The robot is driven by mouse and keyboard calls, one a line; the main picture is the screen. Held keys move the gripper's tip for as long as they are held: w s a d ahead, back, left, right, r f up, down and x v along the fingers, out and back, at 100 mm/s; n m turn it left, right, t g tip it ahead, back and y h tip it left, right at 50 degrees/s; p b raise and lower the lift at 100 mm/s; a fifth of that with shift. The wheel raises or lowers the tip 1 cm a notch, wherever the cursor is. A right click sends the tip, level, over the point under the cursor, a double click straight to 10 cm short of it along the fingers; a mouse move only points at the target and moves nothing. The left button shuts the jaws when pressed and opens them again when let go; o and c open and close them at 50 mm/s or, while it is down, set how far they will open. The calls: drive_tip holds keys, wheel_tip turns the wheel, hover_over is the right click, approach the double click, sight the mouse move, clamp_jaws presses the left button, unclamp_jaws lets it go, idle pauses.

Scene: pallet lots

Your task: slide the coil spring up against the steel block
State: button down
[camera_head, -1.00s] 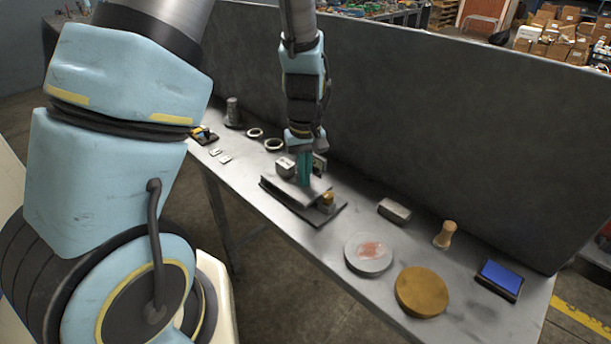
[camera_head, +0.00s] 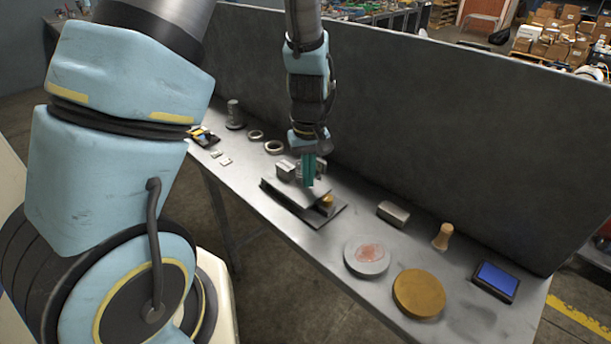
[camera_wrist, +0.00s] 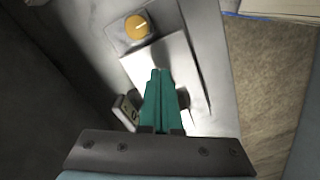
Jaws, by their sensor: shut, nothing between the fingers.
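My gripper (camera_head: 309,184) has teal fingers pressed together and empty. In the head view it stands over the dark-based device on the bench. In the wrist view my fingers (camera_wrist: 158,75) point over that device's pale plate (camera_wrist: 165,52). A small grey block (camera_head: 285,170) sits just left of my fingers. Another grey metal block (camera_head: 394,211) lies apart to the right on the bench. I cannot tell which is the steel block. I cannot make out the coil spring clearly; my fingers and wrist hide part of this area.
The device has a yellow knob (camera_head: 326,201), seen also in the wrist view (camera_wrist: 137,27). Two rings (camera_head: 274,147) are to the left. A round grey disc (camera_head: 366,256), a brown disc (camera_head: 419,293), a wooden piece (camera_head: 442,236) and a blue-topped pad (camera_head: 495,281) are right. A dark panel (camera_head: 430,130) stands behind.

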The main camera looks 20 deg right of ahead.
wheel_tip(320, 180, up, 7)
drive_tip(key=p, duration=0.5)
drive_tip(key=shift+f, duration=0.1)
idle(0.4)
drive_tip(key=a+r, duration=0.5)
drive_tip(key=a, duration=0.7)
drive_tip(key=s+a+r+m+t, duration=0.1)
drive_tip(key=a+r, duration=0.4)
drive_tip(key=a, duration=0.6)
drive_tip(key=shift+s+a+r+t, duration=0.3)
drive_tip(key=shift+a+r, duration=0.05)
